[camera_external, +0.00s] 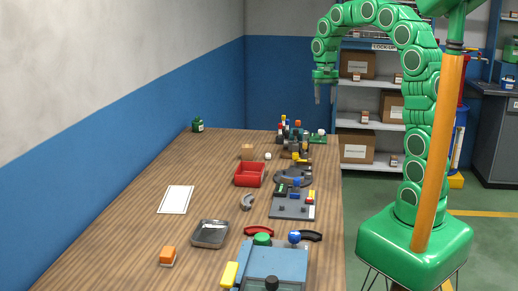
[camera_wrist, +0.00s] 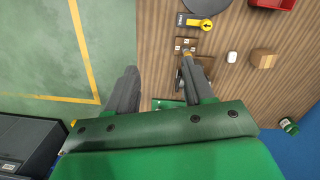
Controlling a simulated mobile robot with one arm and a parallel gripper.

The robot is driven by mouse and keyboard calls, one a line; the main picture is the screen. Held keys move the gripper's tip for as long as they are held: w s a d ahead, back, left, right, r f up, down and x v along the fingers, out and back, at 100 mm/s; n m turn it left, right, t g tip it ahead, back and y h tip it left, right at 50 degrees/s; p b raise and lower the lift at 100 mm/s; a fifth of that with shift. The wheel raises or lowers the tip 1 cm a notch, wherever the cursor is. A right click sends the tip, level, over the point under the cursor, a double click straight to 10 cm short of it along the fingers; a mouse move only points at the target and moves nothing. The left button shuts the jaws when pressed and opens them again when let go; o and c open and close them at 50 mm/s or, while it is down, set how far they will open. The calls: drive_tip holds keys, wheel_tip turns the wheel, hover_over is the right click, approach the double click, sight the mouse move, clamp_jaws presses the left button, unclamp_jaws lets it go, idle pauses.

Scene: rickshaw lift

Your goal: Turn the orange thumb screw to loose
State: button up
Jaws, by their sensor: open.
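My gripper (camera_external: 325,99) is open and empty, raised high above the far right end of the wooden table. Its two fingers also show spread apart in the wrist view (camera_wrist: 160,66), pointing down past the table edge. A small orange-yellow spot (camera_wrist: 187,54) shows by the right fingertip in the wrist view, on or beside a small brown fixture (camera_wrist: 186,43). I cannot tell whether it is the orange thumb screw. A cluster of small fixtures (camera_external: 291,131) stands at the table's far end, below and left of my gripper. The right finger hides part of this area in the wrist view.
A yellow handle (camera_external: 300,159), a round grey plate (camera_external: 293,177), a red bin (camera_external: 250,174) and a grey panel (camera_external: 292,206) stand on the table. Shelves stand behind.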

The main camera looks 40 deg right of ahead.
drive_tip(key=w+d+f+m, duration=0.2)
drive_tip(key=w+f, duration=0.1)
drive_tip(key=w, duration=0.5)
drive_tip(key=w+d+f+m, duration=0.2)
drive_tip(key=w+d+f, duration=0.1)
drive_tip(key=w, duration=0.5)
drive_tip(key=w+d+f+m, duration=0.1)
drive_tip(key=w+d+f, duration=0.1)
drive_tip(key=w, duration=0.6)
drive_tip(key=shift+d+f+m+t, duration=0.4)
drive_tip(key=shift+w+d+f, duration=0.1)
drive_tip(key=shift+w+f, duration=0.05)
drive_tip(key=shift+f, duration=3.9)
clamp_jaws()
